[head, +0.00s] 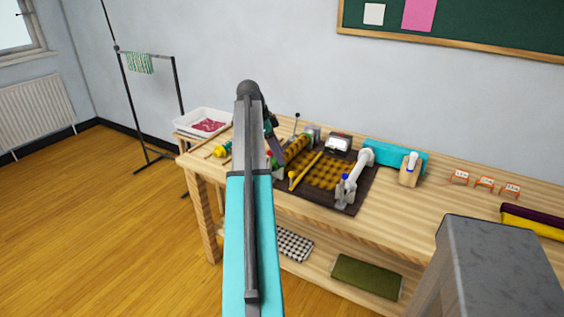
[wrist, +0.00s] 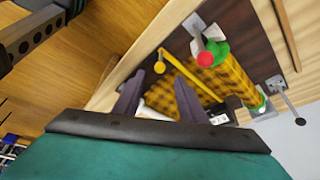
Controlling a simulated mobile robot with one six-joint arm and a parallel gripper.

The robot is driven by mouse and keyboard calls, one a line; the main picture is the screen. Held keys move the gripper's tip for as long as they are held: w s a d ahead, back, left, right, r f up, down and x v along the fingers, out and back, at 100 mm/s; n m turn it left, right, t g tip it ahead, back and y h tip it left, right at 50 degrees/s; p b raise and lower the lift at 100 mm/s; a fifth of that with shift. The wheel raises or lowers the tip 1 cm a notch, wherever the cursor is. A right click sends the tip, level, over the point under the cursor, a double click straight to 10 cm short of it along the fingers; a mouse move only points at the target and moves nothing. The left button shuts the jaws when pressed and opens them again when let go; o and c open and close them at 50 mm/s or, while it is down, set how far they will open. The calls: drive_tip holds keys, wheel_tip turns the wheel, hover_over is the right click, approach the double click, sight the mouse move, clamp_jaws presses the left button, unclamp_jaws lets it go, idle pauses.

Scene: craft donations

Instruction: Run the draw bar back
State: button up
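The draw bar looks like the thin yellow bar (head: 306,169) lying across the yellow-and-black checked cloth (head: 326,176) on a dark base board (head: 282,196). A yellow ball knob stands by its near end. In the wrist view the bar (wrist: 188,72) runs diagonally, with the yellow knob (wrist: 160,67) beside it. My gripper (wrist: 158,92) is open and empty, its two dark fingers apart with the cloth and a white part behind them. In the head view my gripper (head: 278,148) is left of the bar, partly hidden behind my arm. I see no contact with the bar.
A cloth roll (wrist: 232,75) with green ends, a red knob (wrist: 206,58) and a lever (wrist: 290,103) sits close to my fingers. A white tray (head: 203,122) is at the table's left end.

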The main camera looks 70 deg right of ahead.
drive_tip(key=shift+w+a+r, duration=0.1)
drive_tip(key=shift+w+r, duration=0.05)
drive_tip(key=shift+r, duration=0.25)
drive_tip(key=shift+c, duration=0.7)
drive_tip(key=w+a+f+n, duration=0.6)
drive_tip(key=w+a+f, duration=0.5)
drive_tip(key=f, duration=0.4)
drive_tip(key=w+a+f+n, duration=0.6)
drive_tip(key=w+a+f, duration=0.3)
drive_tip(key=a+f, duration=0.5)
drive_tip(key=a+f+n+y, duration=0.1)
drive_tip(key=a+f+n, duration=0.3)
drive_tip(key=a+f, duration=0.4)
drive_tip(key=a+f+n, duration=0.3)
drive_tip(key=a+f, duration=0.2)
drive_tip(key=a, duration=0.6)
drive_tip(key=s+a+f+n, duration=0.6)
drive_tip(key=s+a, duration=0.3)
drive_tip(key=a, duration=0.4)
drive_tip(key=s+a+f+n+g, duration=0.1)
drive_tip(key=s+a+f+n, duration=0.5)
drive_tip(key=a, duration=0.7)
drive_tip(key=s+f, duration=0.2)
drive_tip(key=s, duration=0.1)
drive_tip(key=shift+s+a+f+y, duration=0.15)
drive_tip(key=shift+s+a+y, duration=0.15)
drive_tip(key=shift+y, duration=0.1)
